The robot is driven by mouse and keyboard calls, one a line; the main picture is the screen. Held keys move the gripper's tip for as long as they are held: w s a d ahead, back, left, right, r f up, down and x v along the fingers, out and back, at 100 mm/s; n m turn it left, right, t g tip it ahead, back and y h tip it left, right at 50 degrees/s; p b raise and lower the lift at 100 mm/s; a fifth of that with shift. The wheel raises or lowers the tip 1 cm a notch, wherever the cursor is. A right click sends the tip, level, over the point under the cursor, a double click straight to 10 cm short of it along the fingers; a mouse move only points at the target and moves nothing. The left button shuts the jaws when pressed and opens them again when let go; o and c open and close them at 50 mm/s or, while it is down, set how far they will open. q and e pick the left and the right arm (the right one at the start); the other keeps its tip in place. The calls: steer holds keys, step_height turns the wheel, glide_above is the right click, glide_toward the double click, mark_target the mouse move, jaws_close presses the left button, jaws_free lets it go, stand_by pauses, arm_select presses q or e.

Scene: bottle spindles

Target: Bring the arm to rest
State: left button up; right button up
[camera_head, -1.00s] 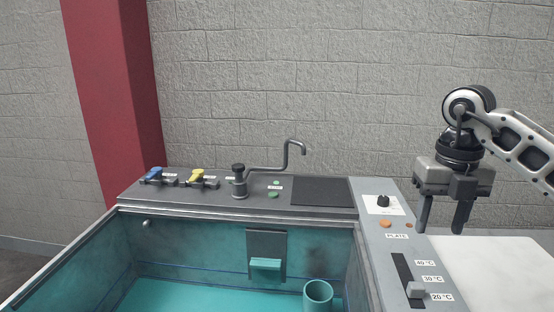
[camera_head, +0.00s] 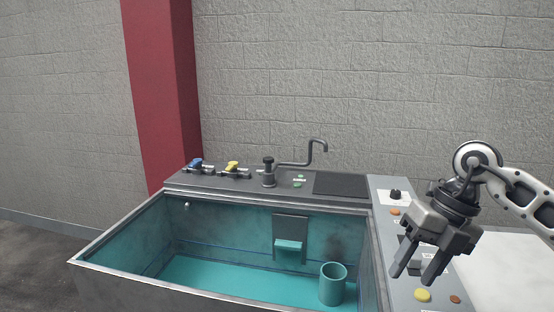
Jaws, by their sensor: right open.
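My right gripper (camera_head: 416,278) is open and empty. It hangs tilted over the grey control panel (camera_head: 384,188) on the right side of the basin, with its fingers pointing down and to the left. It hides part of the panel's slider and labels. My right arm (camera_head: 520,197) comes in from the right edge. My left gripper is not in view.
A teal basin (camera_head: 215,272) fills the middle front, with a teal cup (camera_head: 332,285) standing inside. Behind it are a grey tap (camera_head: 317,147), a blue valve (camera_head: 196,163) and a yellow valve (camera_head: 232,167). A white plate surface (camera_head: 500,270) lies at the right.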

steer(key=s+a+f+m+t+y, duration=0.1)
steer(key=s+a+m+y, duration=0.15)
steer(key=a+y, duration=0.7)
steer(key=s+a+m+t+y, duration=0.1)
steer(key=s+a+m+y, duration=0.15)
steer(key=a+y, duration=0.65)
steer(key=d+f+m+t+h, duration=0.3)
steer(key=f+m+t+h, duration=0.45)
steer(key=m, duration=0.35)
steer(key=d+f+m+t+h, duration=0.2)
steer(key=f+m+t+h, duration=0.5)
steer(key=m, duration=0.5)
steer(key=s+d+f+m+g+h, duration=0.4)
steer(key=s+f+m+g+h, duration=0.1)
steer(key=s+f, duration=0.7)
steer(key=shift+d+f+g, duration=0.2)
steer(key=shift+f+g, duration=0.05)
steer(key=shift+g, duration=0.2)
